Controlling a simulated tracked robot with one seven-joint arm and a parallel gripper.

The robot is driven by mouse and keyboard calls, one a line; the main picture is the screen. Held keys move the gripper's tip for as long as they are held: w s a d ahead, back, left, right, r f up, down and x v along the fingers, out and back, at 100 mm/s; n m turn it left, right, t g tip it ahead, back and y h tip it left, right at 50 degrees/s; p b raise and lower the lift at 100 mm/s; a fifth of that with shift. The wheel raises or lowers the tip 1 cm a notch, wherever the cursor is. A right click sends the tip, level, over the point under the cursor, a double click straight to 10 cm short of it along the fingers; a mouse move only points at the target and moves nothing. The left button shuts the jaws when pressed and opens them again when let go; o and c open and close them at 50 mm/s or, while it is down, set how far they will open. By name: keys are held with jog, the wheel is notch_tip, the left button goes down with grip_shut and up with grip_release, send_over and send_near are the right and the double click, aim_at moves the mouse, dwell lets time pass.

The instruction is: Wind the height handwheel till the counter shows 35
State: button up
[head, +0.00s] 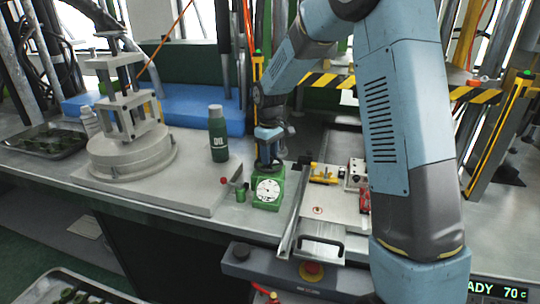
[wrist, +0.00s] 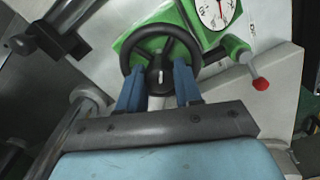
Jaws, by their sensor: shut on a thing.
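The black height handwheel (wrist: 160,42) sits on a green housing in the wrist view. My gripper (wrist: 160,82) has its two blue fingers at the near rim of the wheel, one on each side of the hub, and is shut on it. A white round dial (wrist: 216,10) with a needle is beside the wheel; its reading is too small to tell. In the head view the dial (head: 268,190) faces forward on the green unit (head: 266,205), and my gripper (head: 268,148) is just behind it. I cannot make out a counter reading.
A small green crank with a red knob (wrist: 261,85) sticks out beside the dial. A green bottle (head: 217,140) and a round grey fixture (head: 130,155) stand to the left. A slide plate (head: 325,225) lies to the right.

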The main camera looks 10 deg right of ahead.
jog(key=m, duration=0.5)
jog(key=shift+m, duration=0.3)
jog(key=m, duration=0.5)
jog(key=shift+a, duration=0.15)
jog(key=shift+r+m, duration=0.1)
jog(key=shift+m, duration=0.2)
jog(key=o, duration=1)
jog(key=shift+o, duration=0.2)
notch_tip(320, 180, up, 14)
jog(key=shift+f, duration=0.2)
